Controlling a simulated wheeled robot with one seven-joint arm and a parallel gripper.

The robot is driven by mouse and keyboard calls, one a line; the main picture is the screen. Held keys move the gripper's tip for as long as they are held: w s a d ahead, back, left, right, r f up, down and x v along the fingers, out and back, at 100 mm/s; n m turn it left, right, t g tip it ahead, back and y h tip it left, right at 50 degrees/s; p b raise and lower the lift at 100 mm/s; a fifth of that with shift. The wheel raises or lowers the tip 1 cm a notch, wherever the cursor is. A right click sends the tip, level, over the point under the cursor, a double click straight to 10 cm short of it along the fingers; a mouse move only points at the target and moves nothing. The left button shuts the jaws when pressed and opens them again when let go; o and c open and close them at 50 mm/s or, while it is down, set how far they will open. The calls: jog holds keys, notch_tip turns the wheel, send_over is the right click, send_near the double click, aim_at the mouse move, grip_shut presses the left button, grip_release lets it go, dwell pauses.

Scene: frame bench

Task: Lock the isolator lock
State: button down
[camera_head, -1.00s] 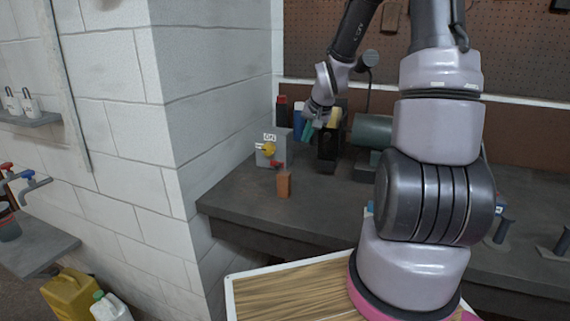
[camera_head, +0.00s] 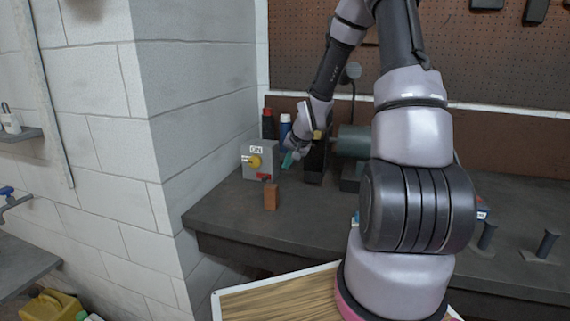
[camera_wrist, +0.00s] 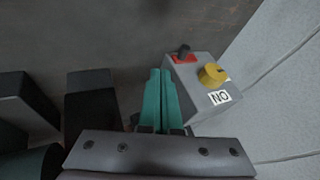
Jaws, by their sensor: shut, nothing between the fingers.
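The isolator is a grey box (camera_head: 262,168) with an "ON" label, at the left end of the bench against the white wall. Its yellow rotary knob (camera_head: 253,161) and a red part with a dark stub (camera_head: 263,177) are on it. In the wrist view the box (camera_wrist: 196,85) is right of centre, with the yellow knob (camera_wrist: 213,73) and the red part with a dark stub (camera_wrist: 183,54). My gripper (camera_head: 288,160) is just right of the box, its teal fingers shut and empty. In the wrist view the fingers (camera_wrist: 160,75) lie beside the box's left side; contact cannot be told.
A reddish-brown block (camera_head: 271,196) stands on the bench (camera_head: 225,205) in front of the box. Red-capped and blue bottles (camera_head: 285,128) stand behind. A dark upright block (camera_head: 316,162) and a green cylindrical machine (camera_head: 352,140) are to the right. The bench front-left is clear.

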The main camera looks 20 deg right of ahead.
jog(key=x, duration=0.7)
jog(key=shift+w+a+f, duration=0.15)
jog(key=shift+a, duration=0.05)
jog(key=shift+w+a+f, duration=0.15)
jog(key=shift+w+a, duration=0.5)
jog(key=shift+a, duration=0.3)
jog(key=shift+w+a+f, duration=0.1)
jog(key=shift+w+a, duration=0.25)
jog(key=shift+a, duration=0.05)
jog(key=w+a, duration=0.1)
jog(key=a, duration=0.1)
jog(key=w+a, duration=0.2)
jog(key=shift+a, duration=0.15)
jog(key=shift+w+a, duration=0.1)
